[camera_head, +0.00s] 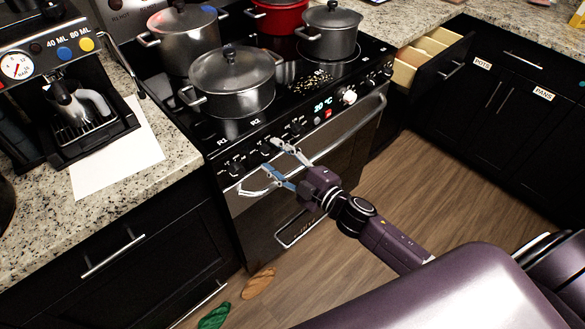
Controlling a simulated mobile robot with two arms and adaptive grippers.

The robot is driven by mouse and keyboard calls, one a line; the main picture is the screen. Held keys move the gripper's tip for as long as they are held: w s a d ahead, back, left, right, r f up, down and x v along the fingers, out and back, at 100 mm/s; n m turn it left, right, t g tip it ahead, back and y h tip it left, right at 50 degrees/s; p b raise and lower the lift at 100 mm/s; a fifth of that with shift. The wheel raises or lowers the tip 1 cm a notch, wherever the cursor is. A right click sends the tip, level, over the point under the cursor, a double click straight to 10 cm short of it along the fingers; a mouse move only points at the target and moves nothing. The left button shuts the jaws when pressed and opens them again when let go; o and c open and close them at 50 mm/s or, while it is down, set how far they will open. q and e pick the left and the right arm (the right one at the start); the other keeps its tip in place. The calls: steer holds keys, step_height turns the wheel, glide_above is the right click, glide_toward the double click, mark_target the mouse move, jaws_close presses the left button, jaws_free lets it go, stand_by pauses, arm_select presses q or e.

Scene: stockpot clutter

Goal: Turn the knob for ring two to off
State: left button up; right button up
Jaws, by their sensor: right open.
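The black stove (335,135) has a row of dark knobs along its front panel. One dark knob (235,168) is at the left end, and a second dark knob (265,148) is to its right, below the R2 marking. Their exact settings are too small to read. My right gripper (259,167) is open in front of these left knobs, one finger near the second knob and the other lower by the oven handle. I see nothing between its fingers; whether a finger touches a knob is unclear. My left gripper is out of view.
A lidded stockpot (235,85) stands above R1 and R2, with another pot (187,45) behind it. A red pot (277,18) and a grey pot (329,35) stand farther back. An open drawer (430,55) juts out right of the stove. A coffee machine (62,85) stands left.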

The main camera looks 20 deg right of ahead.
steer(key=v, duration=1.1)
steer(key=s+d+f+m+g+h, duration=0.1)
steer(key=d+f+m+h, duration=0.15)
steer(key=f, duration=0.65)
steer(key=s+d+f+m+g+h, duration=0.1)
steer(key=d+f+m+g+h, duration=0.15)
steer(key=f, duration=0.65)
steer(key=s+d+f+m+g+h, duration=0.1)
steer(key=s+f+m+g, duration=0.1)
steer(key=s+f, duration=0.45)
steer(key=s+d+f+m+g, duration=0.1)
steer(key=s+d+f+m, duration=0.15)
steer(key=f, duration=0.75)
steer(key=s+a+f+m+g, duration=0.1)
steer(key=s+a+f+g, duration=0.1)
steer(key=s+f, duration=0.4)
steer(key=s+a+f+m+g, duration=0.1)
steer(key=s+f, duration=0.4)
steer(key=s, duration=0.8)
steer(key=s+a+f+m+g, duration=0.2)
steer(key=s+f+g, duration=0.3)
steer(key=s, duration=0.4)
steer(key=shift+s+a+f+h, duration=0.3)
steer(key=shift+a+f+h, duration=0.1)
steer(key=shift+a+f, duration=0.5)
steer(key=shift+g, duration=0.25)
